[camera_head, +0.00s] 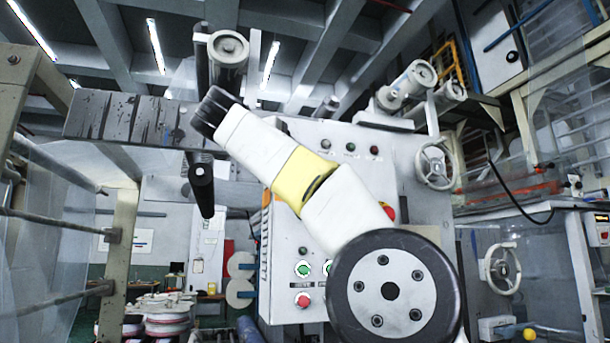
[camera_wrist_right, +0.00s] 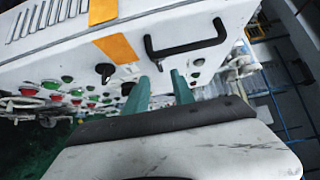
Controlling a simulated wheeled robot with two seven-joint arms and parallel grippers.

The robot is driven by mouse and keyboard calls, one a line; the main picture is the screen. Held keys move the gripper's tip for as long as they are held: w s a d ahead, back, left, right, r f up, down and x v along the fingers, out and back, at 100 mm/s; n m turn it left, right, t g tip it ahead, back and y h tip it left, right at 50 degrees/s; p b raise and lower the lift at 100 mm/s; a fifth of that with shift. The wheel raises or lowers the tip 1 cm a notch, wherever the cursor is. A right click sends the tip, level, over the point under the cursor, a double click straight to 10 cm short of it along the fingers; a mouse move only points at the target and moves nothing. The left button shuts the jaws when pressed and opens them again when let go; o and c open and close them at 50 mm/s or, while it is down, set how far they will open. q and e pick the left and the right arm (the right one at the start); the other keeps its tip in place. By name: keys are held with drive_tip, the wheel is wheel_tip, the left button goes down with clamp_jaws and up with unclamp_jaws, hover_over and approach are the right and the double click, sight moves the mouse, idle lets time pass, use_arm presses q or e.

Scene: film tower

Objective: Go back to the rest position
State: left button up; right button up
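My right gripper (camera_wrist_right: 160,76) shows in the right wrist view as two teal fingers standing apart, with nothing between them. Its tips are close in the picture to a black handle (camera_wrist_right: 187,38) on a white panel (camera_wrist_right: 60,55); I cannot tell whether they touch it. In the head view my right arm rises from the bottom right and slants up to the left across a machine cabinet (camera_head: 285,265). The fingers cannot be made out there. My left gripper is not in view.
The cabinet carries green buttons (camera_head: 303,268), a red button (camera_head: 303,300) and a handwheel (camera_head: 437,165). A grey beam (camera_head: 125,118) and a black roller (camera_head: 201,185) lie left of my arm. A second handwheel (camera_head: 501,268) stands at the right. Stacked reels (camera_head: 168,315) stand low at left.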

drive_tip(key=shift+v, duration=1.05)
